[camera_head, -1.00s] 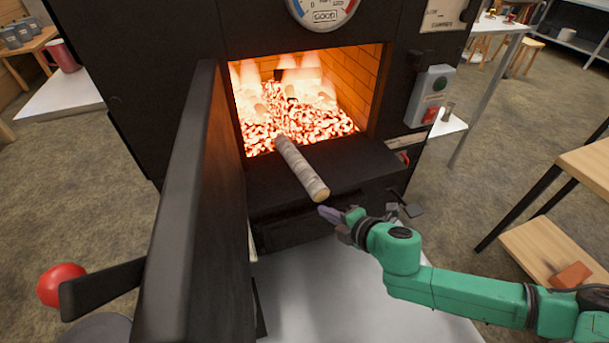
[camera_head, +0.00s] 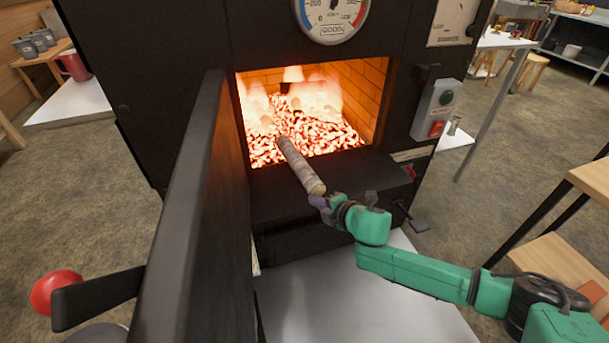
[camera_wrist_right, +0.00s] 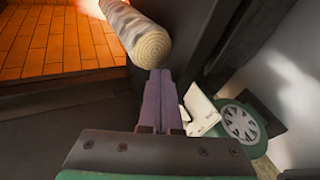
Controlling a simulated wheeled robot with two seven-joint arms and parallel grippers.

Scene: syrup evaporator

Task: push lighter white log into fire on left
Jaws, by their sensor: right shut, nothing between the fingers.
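The pale, white-barked log (camera_head: 300,165) lies across the sill of the open firebox, its far end at the glowing coals and its near cut end out over the dark ledge. My right gripper (camera_head: 318,202) is shut and empty, its fingertips right at the log's near end. In the right wrist view, the shut purple fingers (camera_wrist_right: 159,85) point at the log's round cut face (camera_wrist_right: 151,49); whether they touch it is hard to tell. The fire (camera_head: 300,115) burns inside the firebox, with flames at the back. My left gripper is not in view.
The open black firebox door (camera_head: 190,200) stands left of the opening, with a red ball handle (camera_head: 54,291). A control box with a red switch (camera_head: 436,110) is on the right of the front. A dial gauge (camera_head: 331,18) sits above the opening.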

